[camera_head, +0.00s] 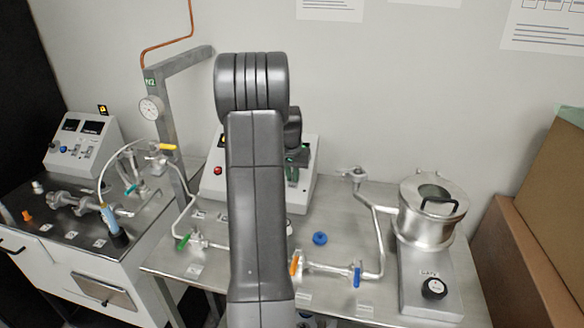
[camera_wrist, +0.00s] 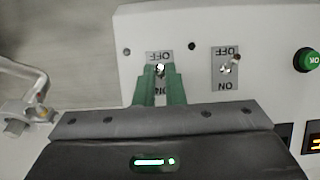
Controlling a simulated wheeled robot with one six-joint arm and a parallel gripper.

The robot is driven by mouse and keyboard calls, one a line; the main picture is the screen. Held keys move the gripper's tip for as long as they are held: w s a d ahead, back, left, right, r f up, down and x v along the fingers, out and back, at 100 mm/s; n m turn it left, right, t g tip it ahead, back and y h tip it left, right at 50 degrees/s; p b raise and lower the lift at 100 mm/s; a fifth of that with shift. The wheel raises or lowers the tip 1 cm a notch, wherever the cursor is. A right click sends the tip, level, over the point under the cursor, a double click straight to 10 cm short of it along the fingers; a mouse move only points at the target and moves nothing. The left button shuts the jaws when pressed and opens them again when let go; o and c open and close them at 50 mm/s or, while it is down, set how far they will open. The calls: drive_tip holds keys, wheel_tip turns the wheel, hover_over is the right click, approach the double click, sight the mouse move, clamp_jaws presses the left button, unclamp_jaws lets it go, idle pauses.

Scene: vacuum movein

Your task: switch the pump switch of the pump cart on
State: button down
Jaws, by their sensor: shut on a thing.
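The white control box (camera_head: 309,182) stands at the back of the middle cart, with my arm hiding much of its front. In the wrist view its panel (camera_wrist: 200,50) shows two toggle switches with OFF and ON plates, their letters upside down. My gripper (camera_wrist: 161,72) has its green fingers shut on the left toggle switch (camera_wrist: 161,68), low on its plate between OFF and ON. The right toggle switch (camera_wrist: 236,60) is free, its lever leaning up and right. I cannot read which one is the pump switch. In the head view my gripper (camera_head: 297,156) is at the box front.
A green OK button (camera_wrist: 306,60) is right of the switches. Pipework with an orange handle (camera_head: 295,264) and a blue handle (camera_head: 357,277) crosses the cart. A metal vessel (camera_head: 428,225) stands on the right; another cart with a control box (camera_head: 82,144) stands on the left.

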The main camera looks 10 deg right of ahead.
drive_tip(key=g+p, duration=0.1)
drive_tip(key=p, duration=0.1)
drive_tip(key=w+g+y+p, duration=0.1)
drive_tip(key=p, duration=0.1)
drive_tip(key=shift+d+r+g, duration=0.25)
drive_tip(key=shift+r+g, duration=0.15)
drive_tip(key=shift+w+d+f+g+y, duration=0.15)
drive_tip(key=shift+w+g+y, duration=0.25)
drive_tip(key=shift+g, duration=0.3)
drive_tip(key=shift+w+d+g+y, duration=0.1)
drive_tip(key=shift+w+g+y, duration=0.2)
drive_tip(key=shift+g, duration=0.45)
drive_tip(key=shift+w+d+g+y, duration=0.15)
drive_tip(key=shift+g+y, duration=0.25)
drive_tip(key=shift+g, duration=0.35)
drive_tip(key=c, duration=1.5)
unclamp_jaws()
drive_tip(key=shift+s+a, duration=0.1)
